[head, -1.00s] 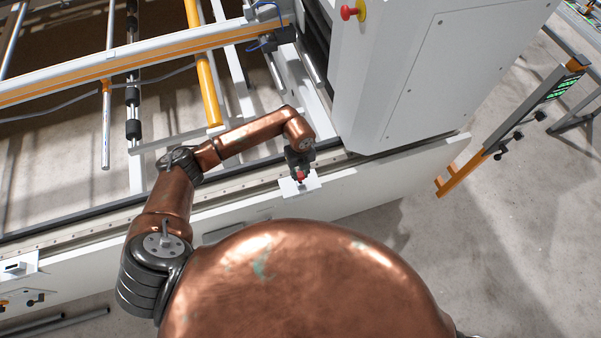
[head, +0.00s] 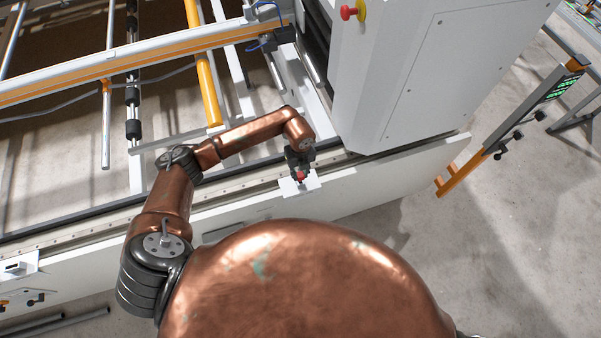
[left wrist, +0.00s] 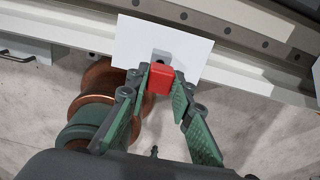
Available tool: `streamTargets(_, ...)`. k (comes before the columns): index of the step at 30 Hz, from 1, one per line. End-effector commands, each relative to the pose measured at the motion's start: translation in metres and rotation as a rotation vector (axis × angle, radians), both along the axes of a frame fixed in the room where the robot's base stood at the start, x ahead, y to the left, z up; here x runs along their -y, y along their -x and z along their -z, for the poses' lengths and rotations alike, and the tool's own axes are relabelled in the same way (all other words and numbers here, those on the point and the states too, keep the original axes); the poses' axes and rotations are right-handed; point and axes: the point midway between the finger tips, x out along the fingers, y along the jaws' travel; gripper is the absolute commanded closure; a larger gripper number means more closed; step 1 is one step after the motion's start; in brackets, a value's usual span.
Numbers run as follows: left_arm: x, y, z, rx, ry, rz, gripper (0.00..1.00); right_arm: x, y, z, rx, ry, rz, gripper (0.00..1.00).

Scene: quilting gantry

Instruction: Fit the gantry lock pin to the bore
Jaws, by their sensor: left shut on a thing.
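My left gripper (head: 300,173) is shut on the lock pin, whose red block-shaped head (left wrist: 160,78) shows between the fingertips. The red also shows as a small patch in the head view (head: 300,176). The gripper holds it over a white plate (left wrist: 134,42) on the gantry's side rail; the plate also shows in the head view (head: 312,183). A small grey piece with a dark spot (left wrist: 160,58), perhaps the bore, lies just beyond the red head. The pin's shank is hidden, so I cannot tell whether it is in the bore. My right gripper is not in view.
A tall white machine housing (head: 420,75) with a red stop button (head: 349,12) stands right of the arm. The long white side rail (head: 390,185) runs below it. Orange and grey frame bars (head: 150,58) lie behind.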

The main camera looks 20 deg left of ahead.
Motion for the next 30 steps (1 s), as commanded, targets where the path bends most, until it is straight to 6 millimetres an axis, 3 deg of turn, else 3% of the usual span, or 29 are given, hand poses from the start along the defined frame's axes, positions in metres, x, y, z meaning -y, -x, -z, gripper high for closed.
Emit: streamTargets(30,0.000,0.000,0.025,-0.001,-0.001,0.000,1.00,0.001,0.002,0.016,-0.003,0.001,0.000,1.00)
